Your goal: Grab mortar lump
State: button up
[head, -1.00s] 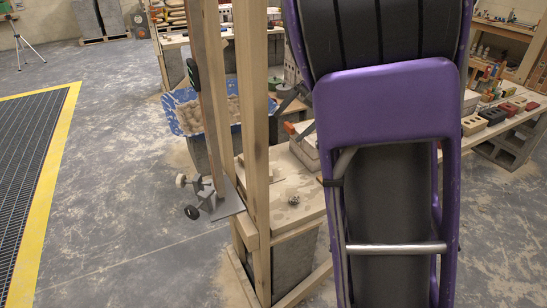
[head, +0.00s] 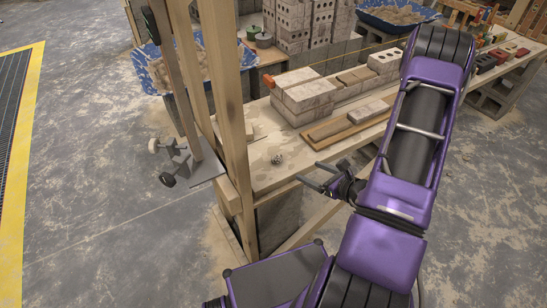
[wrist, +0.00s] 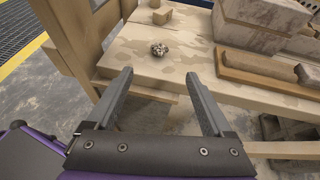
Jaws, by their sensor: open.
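The mortar lump (head: 277,159) is a small, rough, grey-brown clump on the wooden table top, near its front left part. It also shows in the wrist view (wrist: 159,49), beyond the fingertips and roughly between their lines. My gripper (head: 312,177) is to the right of the lump and in front of it, by the table's front edge. In the wrist view my gripper (wrist: 157,85) has its two fingers wide apart with nothing between them. The lump is apart from the fingers and fully visible.
Stacked blocks (head: 308,95) and a wooden channel (head: 345,124) lie right of the lump. A wooden post (head: 230,110) stands close on its left, with a metal bracket beyond. A small wooden block (wrist: 162,16) lies behind the lump. Blue mortar tubs (head: 153,74) stand farther back.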

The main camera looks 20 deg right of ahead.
jog(key=b, duration=0.1)
send_near(280, 158)
jog(key=x, duration=0.5)
jog(key=shift+w, duration=0.1)
jog(key=shift+b+x, duration=0.45)
jog(key=shift+x, duration=2.3)
jog(key=shift+a, duration=0.1)
jog(key=shift+c, duration=0.2)
grip_shut()
